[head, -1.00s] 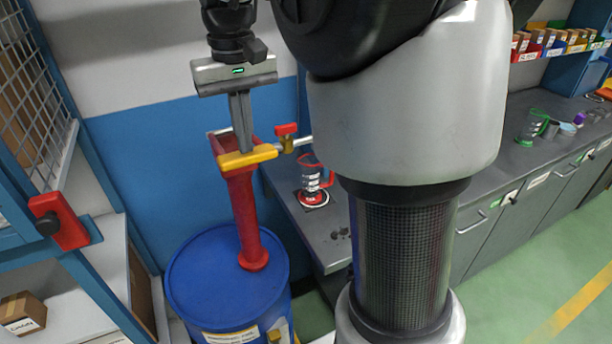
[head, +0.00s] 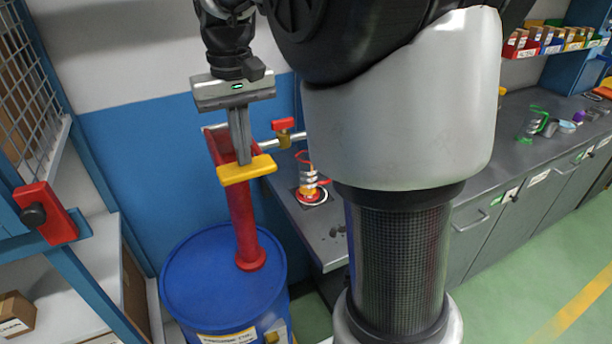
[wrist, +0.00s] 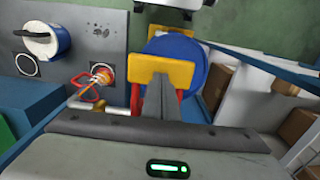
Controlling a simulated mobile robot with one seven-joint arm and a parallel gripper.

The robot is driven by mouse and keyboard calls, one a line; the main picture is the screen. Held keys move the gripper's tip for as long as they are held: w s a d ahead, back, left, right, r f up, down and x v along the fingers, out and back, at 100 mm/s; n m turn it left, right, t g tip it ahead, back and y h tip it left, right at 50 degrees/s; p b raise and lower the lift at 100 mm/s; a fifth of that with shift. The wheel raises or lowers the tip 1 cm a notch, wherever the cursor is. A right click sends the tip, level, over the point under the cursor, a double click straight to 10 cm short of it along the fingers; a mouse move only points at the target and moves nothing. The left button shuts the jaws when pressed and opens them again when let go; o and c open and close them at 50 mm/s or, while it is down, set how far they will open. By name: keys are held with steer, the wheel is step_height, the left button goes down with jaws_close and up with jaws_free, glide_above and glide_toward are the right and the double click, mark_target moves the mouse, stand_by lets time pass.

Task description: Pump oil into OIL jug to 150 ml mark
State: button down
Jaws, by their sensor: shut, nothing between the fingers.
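The red hand pump (head: 243,218) stands upright on the blue drum (head: 215,285), with a yellow lever (head: 248,171) at its top. My gripper (head: 242,160) is shut and empty, pointing down with its fingertips at the yellow lever; they seem to touch it. In the wrist view my gripper (wrist: 160,90) also meets the yellow lever (wrist: 160,70). A clear jug with a red handle (head: 308,182) stands on a round pad on the counter below the spout (head: 284,138). Orange oil shows in it, also in the wrist view (wrist: 103,75). Its level against the marks is unreadable.
A red tap handle (head: 284,123) sits on the spout pipe. A green-handled jug (head: 533,124) stands farther right on the grey counter (head: 480,170). A white and blue container (wrist: 42,40) shows in the wrist view. A blue-framed shelf (head: 60,270) borders the drum on the left.

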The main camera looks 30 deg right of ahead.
mark_target(246, 170)
steer(key=shift+f+b, duration=1.45)
steer(key=shift+f, duration=1.05)
step_height(246, 170, up, 11)
steer(key=p, duration=0.9)
steer(key=shift+f, duration=0.25)
